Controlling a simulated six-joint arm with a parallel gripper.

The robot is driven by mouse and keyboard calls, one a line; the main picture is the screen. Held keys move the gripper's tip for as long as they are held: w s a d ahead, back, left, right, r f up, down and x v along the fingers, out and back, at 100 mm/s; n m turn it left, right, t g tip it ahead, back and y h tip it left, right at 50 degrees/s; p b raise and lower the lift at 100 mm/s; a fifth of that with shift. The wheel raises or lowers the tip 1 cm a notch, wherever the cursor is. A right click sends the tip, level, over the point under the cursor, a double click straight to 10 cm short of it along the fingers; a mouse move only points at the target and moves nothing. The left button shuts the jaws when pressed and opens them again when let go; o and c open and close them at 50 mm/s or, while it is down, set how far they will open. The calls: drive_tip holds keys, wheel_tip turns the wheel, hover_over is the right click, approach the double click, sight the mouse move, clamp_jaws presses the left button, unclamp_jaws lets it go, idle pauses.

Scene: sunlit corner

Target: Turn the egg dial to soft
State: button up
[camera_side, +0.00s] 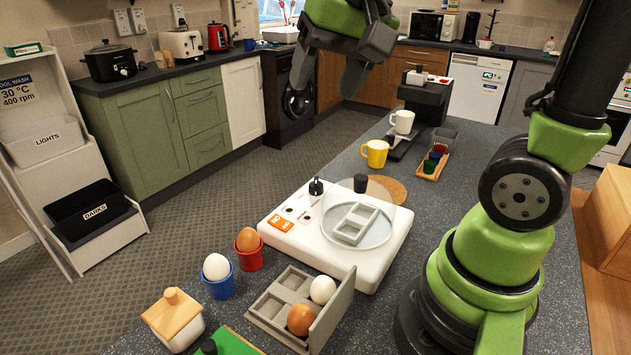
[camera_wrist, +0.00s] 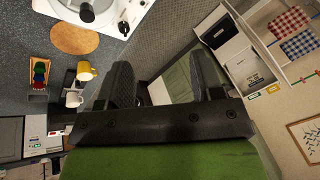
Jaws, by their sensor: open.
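The white egg cooker (camera_side: 378,262) stands on the grey worktop, with a clear lid over a grey egg tray (camera_side: 355,223). A small black dial (camera_side: 316,188) stands up at its back left corner, near an orange label (camera_side: 281,223). The dial's markings are too small to read, so I cannot tell its setting. In the wrist view the cooker (camera_wrist: 103,18) is cut by the top edge, and its black dial (camera_wrist: 124,27) shows there. My gripper (camera_side: 328,78) is open and empty, high above and behind the cooker. Its fingers (camera_wrist: 163,78) are spread apart.
A brown egg (camera_side: 248,240) and a white egg (camera_side: 216,267) sit in cups left of the cooker. A grey egg box (camera_side: 270,309) with two eggs is in front. A yellow mug (camera_side: 375,153), white mug (camera_side: 402,122) and round cork mat (camera_side: 388,188) are behind.

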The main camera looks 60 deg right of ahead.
drive_tip(key=w+d+f+m+g, duration=0.3)
drive_tip(key=w+d+f, duration=0.3)
drive_tip(key=w, duration=0.1)
drive_tip(key=m+g, duration=0.2)
drive_tip(key=m, duration=0.1)
approach(315, 180)
drive_tip(key=shift+w+a+f+h, duration=0.1)
drive_tip(key=shift+a+f+h, duration=0.1)
drive_tip(key=shift+f+h, duration=0.4)
drive_tip(key=f, duration=0.9)
drive_tip(key=shift+s+f, duration=0.15)
drive_tip(key=shift+s, duration=0.1)
drive_tip(key=c, duration=0.9)
